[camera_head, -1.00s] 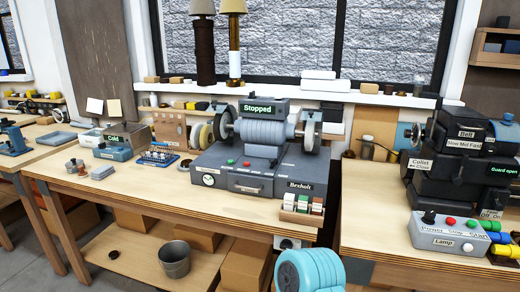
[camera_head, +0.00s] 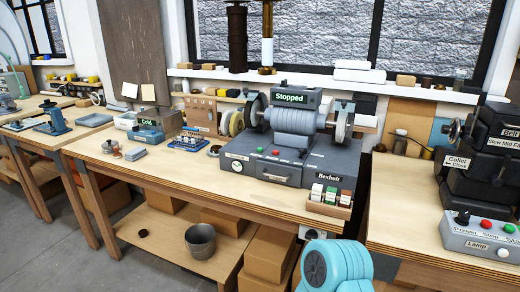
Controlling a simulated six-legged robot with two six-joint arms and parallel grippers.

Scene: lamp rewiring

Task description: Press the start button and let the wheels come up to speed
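The grey bench grinder (camera_head: 295,165) stands on the wooden workbench, and its display (camera_head: 291,97) reads "Stopped". A green button (camera_head: 259,149) and a red button (camera_head: 276,152) sit on top of its base, towards the front. I cannot read any label that says which one is start. One wheel (camera_head: 254,110) is at the left end of the grey motor (camera_head: 294,120) and another wheel (camera_head: 340,127) at the right end. Neither of my grippers is in view, and nothing touches the buttons.
A tester reading "Cold" (camera_head: 146,132) and small parts lie to the left. A darker machine (camera_head: 480,170) with a control box (camera_head: 480,235) is at right. A bucket (camera_head: 201,240) sits below.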

